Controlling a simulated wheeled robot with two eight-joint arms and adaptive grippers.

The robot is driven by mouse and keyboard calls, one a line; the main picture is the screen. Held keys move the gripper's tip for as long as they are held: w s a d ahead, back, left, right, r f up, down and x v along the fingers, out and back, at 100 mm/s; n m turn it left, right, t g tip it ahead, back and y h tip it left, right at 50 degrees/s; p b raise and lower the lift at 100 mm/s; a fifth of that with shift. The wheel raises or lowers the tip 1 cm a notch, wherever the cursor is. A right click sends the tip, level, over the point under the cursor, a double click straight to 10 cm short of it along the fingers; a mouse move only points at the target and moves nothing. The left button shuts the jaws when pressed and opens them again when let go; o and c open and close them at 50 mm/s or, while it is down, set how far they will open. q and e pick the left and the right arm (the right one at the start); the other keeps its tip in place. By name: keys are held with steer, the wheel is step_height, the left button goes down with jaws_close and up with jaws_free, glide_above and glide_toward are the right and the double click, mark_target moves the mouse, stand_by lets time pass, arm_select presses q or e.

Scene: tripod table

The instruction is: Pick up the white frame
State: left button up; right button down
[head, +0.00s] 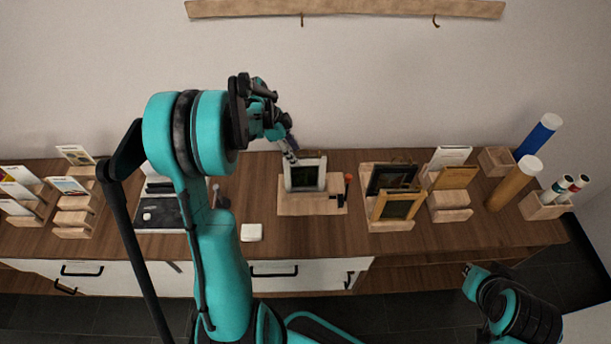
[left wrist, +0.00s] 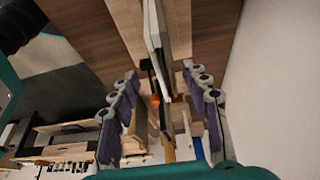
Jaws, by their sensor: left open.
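The white frame (head: 305,178) with a dark picture stands upright on a light wooden stand (head: 310,205) near the middle of the counter. My left gripper (head: 289,150) is at the frame's upper left edge in the head view. The left wrist view shows its two fingers (left wrist: 161,100) apart, with the white frame (left wrist: 154,35) seen nearly edge-on between and beyond them. I see no finger clearly touching the frame. My right arm's end (head: 474,276) is at the lower right, away from the frame; its jaws are not clear.
An orange-tipped tool (head: 348,180) stands at the stand's right end. A white box (head: 251,232) lies front left. The wall (head: 360,90) is close behind.

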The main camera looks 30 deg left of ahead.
mark_target(303, 172)
arm_select(q)
steer(key=b+x, duration=0.2)
steer(key=x, duration=0.2)
steer(key=a+b+x, duration=0.1)
steer(key=b+x, duration=0.1)
steer(key=x, duration=0.2)
steer(key=b+x, duration=0.2)
steer(key=x, duration=0.1)
steer(key=shift+a+f, duration=0.25)
steer(key=shift+f, duration=0.45)
steer(key=shift+r, duration=0.1)
steer(key=shift+s, duration=0.1)
jaws_close()
